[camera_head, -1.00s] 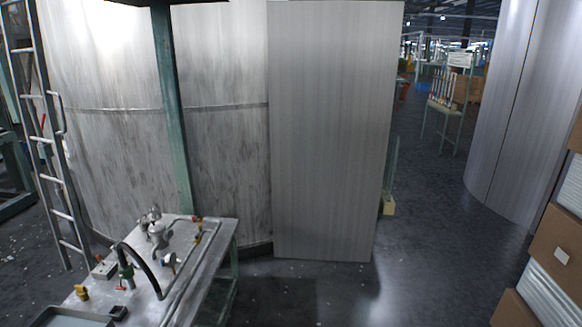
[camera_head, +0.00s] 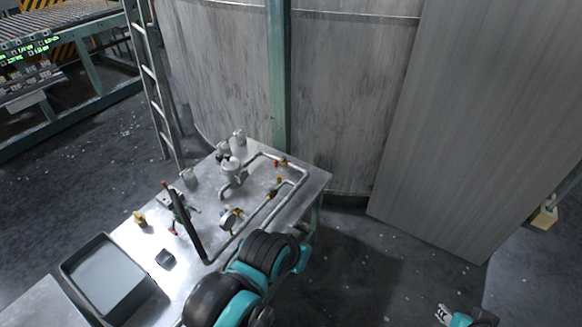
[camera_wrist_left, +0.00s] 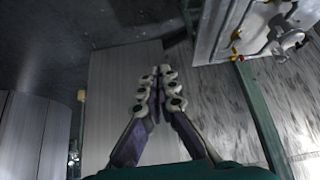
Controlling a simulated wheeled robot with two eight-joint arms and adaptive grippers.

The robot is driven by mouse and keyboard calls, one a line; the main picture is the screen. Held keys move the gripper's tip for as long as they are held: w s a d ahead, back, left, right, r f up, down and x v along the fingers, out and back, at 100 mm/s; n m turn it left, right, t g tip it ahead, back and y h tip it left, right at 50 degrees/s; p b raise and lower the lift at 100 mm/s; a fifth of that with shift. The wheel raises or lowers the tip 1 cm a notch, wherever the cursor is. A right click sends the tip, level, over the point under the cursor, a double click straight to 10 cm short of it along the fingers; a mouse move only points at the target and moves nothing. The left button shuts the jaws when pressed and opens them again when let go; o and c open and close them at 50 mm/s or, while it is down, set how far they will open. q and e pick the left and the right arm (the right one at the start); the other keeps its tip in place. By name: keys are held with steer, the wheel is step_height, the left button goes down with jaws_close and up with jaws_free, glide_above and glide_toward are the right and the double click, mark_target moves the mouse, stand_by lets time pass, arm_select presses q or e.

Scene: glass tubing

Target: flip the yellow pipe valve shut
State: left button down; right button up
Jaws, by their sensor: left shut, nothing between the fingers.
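The metal table carries pipework with a yellow-handled valve (camera_head: 279,181) on the bent pipe near its right edge. A small part with red (camera_head: 277,163) sits farther back on the pipe. In the left wrist view, the table corner shows at top right with a yellow fitting (camera_wrist_left: 236,36). Fingers at the bottom edge of the head view (camera_head: 443,314) appear to be this gripper's, partly cut off. My right gripper is not identifiable.
A dark hose (camera_head: 187,228) and a gauge (camera_head: 228,219) stand before the pipes. My arm covers the table's front right. A large grey panel (camera_head: 465,120) stands behind at right.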

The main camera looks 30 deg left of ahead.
steer(key=shift+w, duration=0.15)
steer(key=shift+o, duration=0.7)
arm_select(q)
steer(key=w+a+n+g+y+b, duration=0.1)
steer(key=w+a+n+y, duration=0.2)
steer(key=w, duration=0.7)
steer(key=w+a+n+g+y, duration=0.1)
steer(key=w+a+n, duration=0.35)
steer(key=w, duration=0.65)
steer(key=w+a+f+n+g+y, duration=0.1)
steer(key=w+a+f+n+y, duration=0.1)
steer(key=w+f, duration=0.5)
steer(key=w+a+f+n+g+y+b, duration=0.1)
steer(key=w+a+f+n+y, duration=0.2)
steer(key=f, duration=1)
steer(key=w+a+n, duration=0.2)
steer(key=w+a, duration=0.1)
steer(key=w, duration=0.2)
steer(key=shift+w+a+f, duration=0.2)
steer(key=shift+a, duration=0.2)
arm_select(e)
step_height(320, 180, down, 2)
steer(key=shift+f, duration=0.1)
arm_select(q)
steer(key=shift+f, duration=0.1)
